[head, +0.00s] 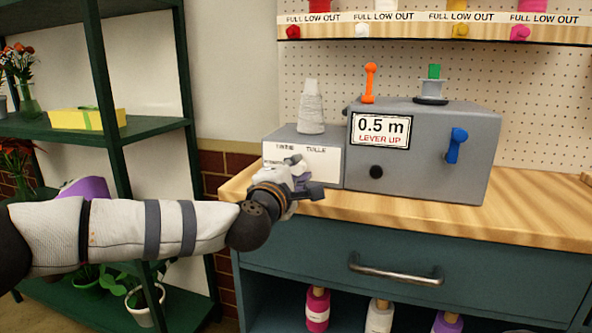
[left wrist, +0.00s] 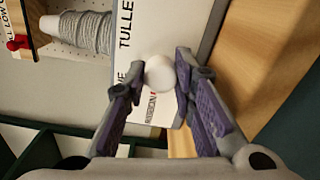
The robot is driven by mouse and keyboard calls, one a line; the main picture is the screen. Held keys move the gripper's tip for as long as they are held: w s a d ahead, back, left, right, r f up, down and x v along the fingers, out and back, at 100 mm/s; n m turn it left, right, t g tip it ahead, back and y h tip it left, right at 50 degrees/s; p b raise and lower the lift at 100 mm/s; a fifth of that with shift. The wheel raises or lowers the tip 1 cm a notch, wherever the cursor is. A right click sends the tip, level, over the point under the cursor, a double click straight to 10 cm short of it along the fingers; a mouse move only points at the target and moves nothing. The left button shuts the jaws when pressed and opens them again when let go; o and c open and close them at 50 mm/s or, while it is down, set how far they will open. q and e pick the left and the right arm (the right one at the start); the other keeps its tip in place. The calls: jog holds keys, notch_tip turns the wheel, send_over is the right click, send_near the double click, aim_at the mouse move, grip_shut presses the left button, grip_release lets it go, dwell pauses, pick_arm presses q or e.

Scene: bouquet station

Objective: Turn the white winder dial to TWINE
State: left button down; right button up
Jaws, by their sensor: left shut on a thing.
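The white winder dial (left wrist: 159,74) is a round knob between the fingertips of my left gripper (left wrist: 155,82) in the left wrist view. The gripper is shut on it. In the head view my left gripper (head: 297,178) is in front of the grey winder's white label panel (head: 318,165) and hides the dial. TULLE is readable on the panel. Smaller lettering beside it and a partly covered RIBBON also show. I cannot tell which word the dial points to. My right gripper is not in view.
A grey spool (head: 312,108) stands on the winder. Right of it is a grey machine (head: 450,150) with a "0.5 m LEVER UP" sign, a blue lever (head: 456,145) and an orange lever (head: 369,82). The wooden counter (head: 420,218) is clear in front. A green shelf (head: 120,128) stands left.

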pick_arm(q)
jog(key=m, duration=0.1)
jog(key=m+p, duration=0.1)
jog(key=m, duration=0.2)
jog(key=shift+r, duration=0.25)
jog(key=m+p, duration=0.1)
jog(key=m, duration=0.1)
jog(key=shift+m, duration=0.4)
jog(key=shift+f+m+p, duration=0.15)
jog(key=shift+m+p, duration=0.5)
jog(key=shift+m, duration=1.45)
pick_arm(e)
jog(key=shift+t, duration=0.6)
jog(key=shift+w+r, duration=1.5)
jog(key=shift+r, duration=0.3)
pick_arm(q)
jog(key=shift+f, duration=0.1)
jog(key=c, duration=1.6)
grip_release()
